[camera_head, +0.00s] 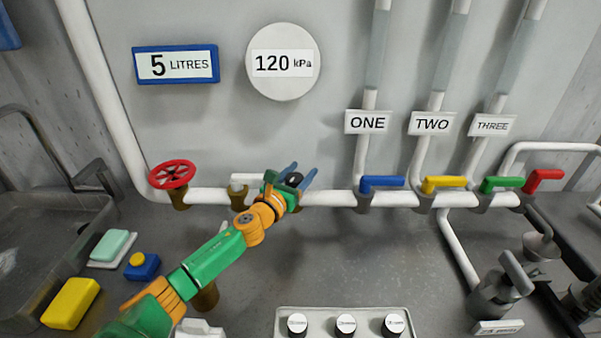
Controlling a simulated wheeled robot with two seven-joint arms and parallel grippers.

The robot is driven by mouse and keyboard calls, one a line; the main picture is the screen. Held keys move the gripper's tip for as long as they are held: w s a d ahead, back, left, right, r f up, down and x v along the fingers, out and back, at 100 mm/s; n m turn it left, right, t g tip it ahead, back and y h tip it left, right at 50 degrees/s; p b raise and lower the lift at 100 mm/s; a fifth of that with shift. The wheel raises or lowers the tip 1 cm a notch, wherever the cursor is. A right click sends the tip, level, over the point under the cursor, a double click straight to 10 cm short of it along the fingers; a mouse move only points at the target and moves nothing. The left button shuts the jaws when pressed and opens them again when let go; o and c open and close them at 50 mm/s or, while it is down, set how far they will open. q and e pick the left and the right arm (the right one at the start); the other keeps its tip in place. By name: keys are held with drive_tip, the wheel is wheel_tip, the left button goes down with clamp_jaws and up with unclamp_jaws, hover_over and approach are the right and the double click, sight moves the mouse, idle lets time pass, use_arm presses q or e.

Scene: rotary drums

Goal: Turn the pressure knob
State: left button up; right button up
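My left gripper (304,168) is at the white pipe in the middle of the picture, with its two blue fingers apart and pointing up and right. A small round black part (293,179) shows between the fingers; it looks like a knob, but I cannot tell whether the fingers touch it. The gripper hides what lies under it. The round pressure gauge (283,89) on the wall above reads 120 kPa. My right gripper is not in view.
A red wheel valve (172,175) and a white handle (250,178) stand left along the pipe. Blue (382,182), yellow (444,184), green (501,184) and red (543,180) levers stand right. A blue sign (175,65) reads 5 litres. A panel with three knobs (365,318) lies in front.

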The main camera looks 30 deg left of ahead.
sight(290, 184)
use_arm(q)
drive_tip(key=shift+c, duration=1.2)
drive_tip(key=o, duration=1.4)
drive_tip(key=shift+c, duration=0.2)
drive_tip(key=s, duration=0.4)
drive_tip(key=s+b, duration=0.1)
drive_tip(key=s, duration=0.2)
drive_tip(key=shift+d, duration=0.25)
